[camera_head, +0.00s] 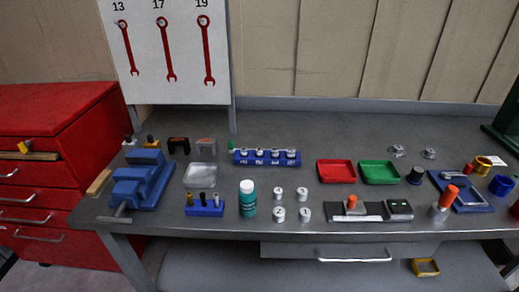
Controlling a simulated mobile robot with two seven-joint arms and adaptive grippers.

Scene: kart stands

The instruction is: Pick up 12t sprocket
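No part is readably marked 12t, so I cannot tell for sure which is the 12t sprocket. Two small grey metal parts, one on the left (398,151) and one on the right (429,153), lie apart at the back right of the bench and may be sprockets; their teeth are too small to count. A blue rack (240,159) in the back middle holds several silver pieces above small white labels that I cannot read. Neither of my grippers shows in the head view.
The grey bench (330,118) carries a blue vise (143,180), a teal bottle (248,198), several white cylinders, a red tray (337,180) and a green tray (380,181). A red cabinet (40,135) stands left. The bench's back strip is largely clear.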

